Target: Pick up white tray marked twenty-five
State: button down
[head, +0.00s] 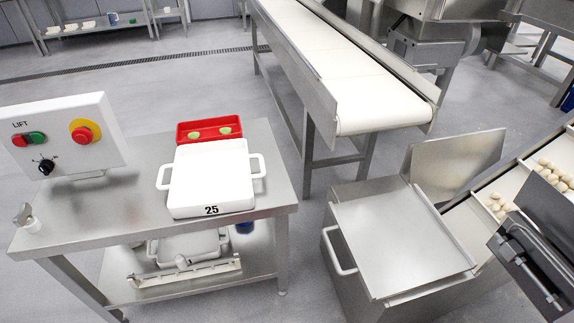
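The white tray marked 25 (211,172) lies flat on the upper top of a steel table at the left. Its black number 25 is on the front face, towards me. A white loop handle sticks out on each side, one at the left (163,177) and one at the right (259,165). Nothing lies on its pale upper face, and nothing touches the handles. I cannot make out my gripper in this view.
A red tray (210,142) with green pieces stands right behind the white tray. A white LIFT control box (62,138) is at the left. Another white tray (190,246) is on the shelf below. A conveyor (385,110) and a steel bin (395,240) stand to the right.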

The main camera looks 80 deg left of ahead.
aim_at(213, 178)
jog(key=u, duration=3.2)
